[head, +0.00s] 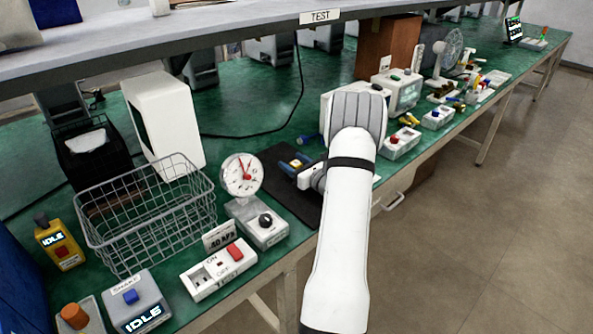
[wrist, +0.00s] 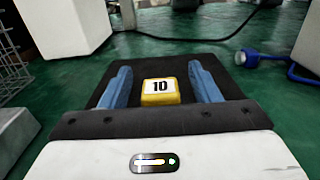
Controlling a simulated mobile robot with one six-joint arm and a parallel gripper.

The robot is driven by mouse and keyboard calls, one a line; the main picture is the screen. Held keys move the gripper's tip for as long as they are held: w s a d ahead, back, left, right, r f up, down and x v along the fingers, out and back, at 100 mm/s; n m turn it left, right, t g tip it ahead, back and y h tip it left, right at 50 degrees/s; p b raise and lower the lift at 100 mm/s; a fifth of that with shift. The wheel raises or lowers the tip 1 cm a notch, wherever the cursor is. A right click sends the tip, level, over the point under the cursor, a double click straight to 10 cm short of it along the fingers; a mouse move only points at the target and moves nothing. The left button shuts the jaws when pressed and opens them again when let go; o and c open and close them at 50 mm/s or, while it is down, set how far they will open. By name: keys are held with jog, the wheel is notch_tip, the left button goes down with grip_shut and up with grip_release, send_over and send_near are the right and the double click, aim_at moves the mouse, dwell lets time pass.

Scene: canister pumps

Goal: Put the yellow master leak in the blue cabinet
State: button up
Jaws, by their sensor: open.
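A small yellow block with a white "10" label (wrist: 160,92), which looks like the yellow master leak, lies on a black mat (wrist: 100,98). My gripper (wrist: 160,72) is open, with one blue finger on each side of the block and a visible gap on both sides. In the head view my gripper (head: 291,164) is low over the black mat (head: 300,207), and the block is mostly too small to make out there. A dark blue panel (head: 16,285) at the left edge may be the blue cabinet; most of it is out of frame.
A dial gauge (head: 241,174) stands left of the mat, and a wire basket (head: 150,222) is further left. A white box (head: 165,120) stands behind the basket. A yellow device reading "IDLE" (head: 58,245) is near the blue panel. A blue connector (wrist: 250,58) lies right of the mat.

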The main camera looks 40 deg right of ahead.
jog(key=shift+c, duration=0.5)
jog(key=c, duration=1.1)
